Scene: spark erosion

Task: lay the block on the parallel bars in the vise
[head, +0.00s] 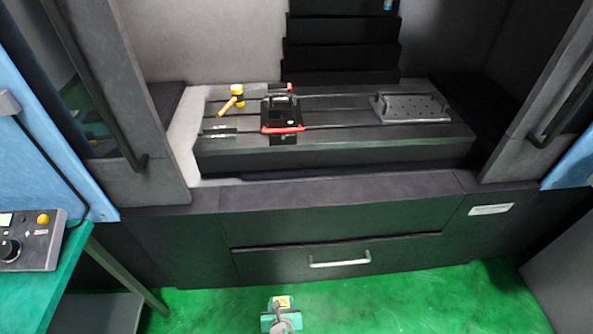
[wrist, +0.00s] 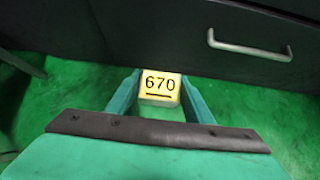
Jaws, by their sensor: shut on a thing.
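A yellow block (wrist: 160,87) marked 670 is held between the two teal fingers of my gripper (wrist: 160,100) in the wrist view. In the head view my gripper (head: 281,312) is at the bottom, above the green floor and in front of the drawer, with the block (head: 283,302) at its tip. The vise (head: 281,112), dark with red edges, stands on the slotted machine table (head: 340,152), well beyond and above my gripper. The parallel bars inside the vise are too small to make out.
A yellow-headed mallet (head: 233,98) lies left of the vise. A perforated plate (head: 411,107) stands at the right of the table. Open doors flank the opening. A drawer handle (head: 340,261) juts out below. A teal bench with a control box (head: 27,240) is at left.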

